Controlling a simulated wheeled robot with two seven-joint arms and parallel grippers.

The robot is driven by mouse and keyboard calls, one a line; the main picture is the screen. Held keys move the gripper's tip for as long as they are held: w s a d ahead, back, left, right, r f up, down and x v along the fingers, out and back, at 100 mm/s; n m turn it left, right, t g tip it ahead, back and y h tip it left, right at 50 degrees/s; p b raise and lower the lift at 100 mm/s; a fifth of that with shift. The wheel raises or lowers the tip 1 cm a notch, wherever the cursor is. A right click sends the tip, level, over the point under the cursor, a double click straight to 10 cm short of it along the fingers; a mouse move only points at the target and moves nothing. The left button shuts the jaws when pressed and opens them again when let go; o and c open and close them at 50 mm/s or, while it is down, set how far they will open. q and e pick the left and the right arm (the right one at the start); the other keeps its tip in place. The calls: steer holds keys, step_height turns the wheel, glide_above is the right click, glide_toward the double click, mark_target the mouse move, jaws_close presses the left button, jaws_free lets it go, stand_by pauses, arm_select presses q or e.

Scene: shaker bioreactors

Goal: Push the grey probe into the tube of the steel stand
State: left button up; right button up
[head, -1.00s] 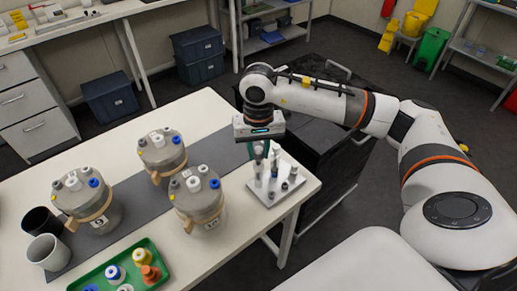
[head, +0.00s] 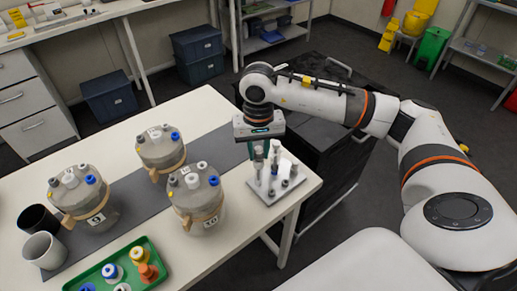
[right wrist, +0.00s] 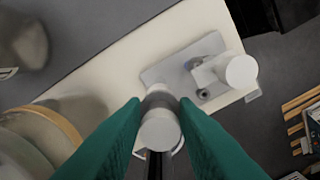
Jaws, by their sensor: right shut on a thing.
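The steel stand (head: 284,191), a flat plate with short upright tubes, sits at the right corner of the white table. My right gripper (head: 259,146), with green fingers, points down over the stand's left side. It is shut on the grey probe (head: 258,155), which looks upright above the plate. In the right wrist view the probe's round grey top (right wrist: 160,128) shows between the two fingers (right wrist: 160,115). The probe's lower end is hard to see, so I cannot tell whether it is inside a tube. A white-topped probe (right wrist: 241,71) stands beside it on the stand. My left gripper is not in view.
Several grey vessels with coloured caps, one of them nearest the stand (head: 196,203), stand on the table. A green tray (head: 150,247) of capped bottles and two cups (head: 44,250) are at the front left. A black cabinet (head: 330,140) stands behind the stand.

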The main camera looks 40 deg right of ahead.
steer(key=shift+f+b, duration=0.6)
steer(key=shift+b, duration=0.1)
stand_by(0.6)
steer(key=o, duration=1.1)
step_height(320, 180, up, 12)
steer(key=shift+r+b, duration=0.1)
steer(key=shift+b, duration=0.45)
